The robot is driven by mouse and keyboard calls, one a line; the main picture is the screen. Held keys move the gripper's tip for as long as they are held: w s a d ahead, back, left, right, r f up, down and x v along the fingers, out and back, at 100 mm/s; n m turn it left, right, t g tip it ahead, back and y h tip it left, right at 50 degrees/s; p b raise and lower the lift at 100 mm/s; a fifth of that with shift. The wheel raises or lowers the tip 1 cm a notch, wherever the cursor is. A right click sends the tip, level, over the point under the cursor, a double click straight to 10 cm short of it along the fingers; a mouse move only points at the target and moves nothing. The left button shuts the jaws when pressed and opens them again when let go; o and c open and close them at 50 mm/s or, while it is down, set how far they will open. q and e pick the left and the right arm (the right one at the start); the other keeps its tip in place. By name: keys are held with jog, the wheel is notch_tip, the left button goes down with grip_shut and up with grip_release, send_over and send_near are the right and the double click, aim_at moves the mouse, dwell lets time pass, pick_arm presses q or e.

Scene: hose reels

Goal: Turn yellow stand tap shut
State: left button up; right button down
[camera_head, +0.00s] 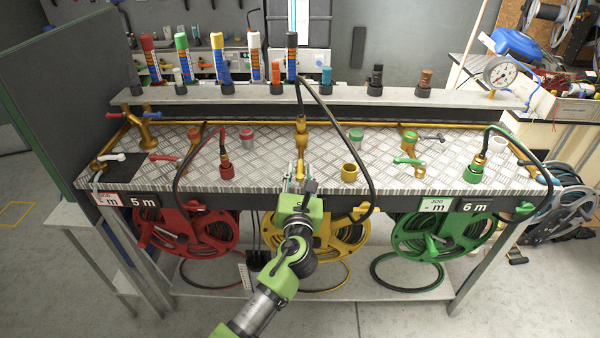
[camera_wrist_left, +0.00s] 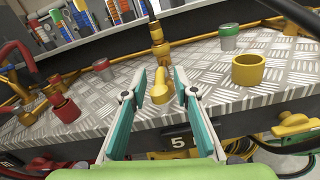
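The yellow stand tap (camera_head: 301,140) rises from the middle of the checker-plate bench top, with a gold fitting at its top. Its yellow lever (camera_head: 302,171) points toward the bench's front edge. In the left wrist view, the tap body (camera_wrist_left: 158,44) stands straight ahead and the lever (camera_wrist_left: 160,91) shows between the fingers. My left gripper (camera_head: 299,184) is at the front edge, by the lever's near end. Its two teal-lined fingers (camera_wrist_left: 159,82) are open, one on each side of the lever, with visible gaps. My right gripper is not in view.
A yellow cup (camera_head: 349,172) stands right of the tap, and a red fitting (camera_head: 227,170) with a hose stands left. A black hose (camera_head: 352,130) arches down just right of the tap. Red (camera_head: 185,230), yellow and green reels hang below the bench edge.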

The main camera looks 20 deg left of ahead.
pick_arm(q)
grip_shut()
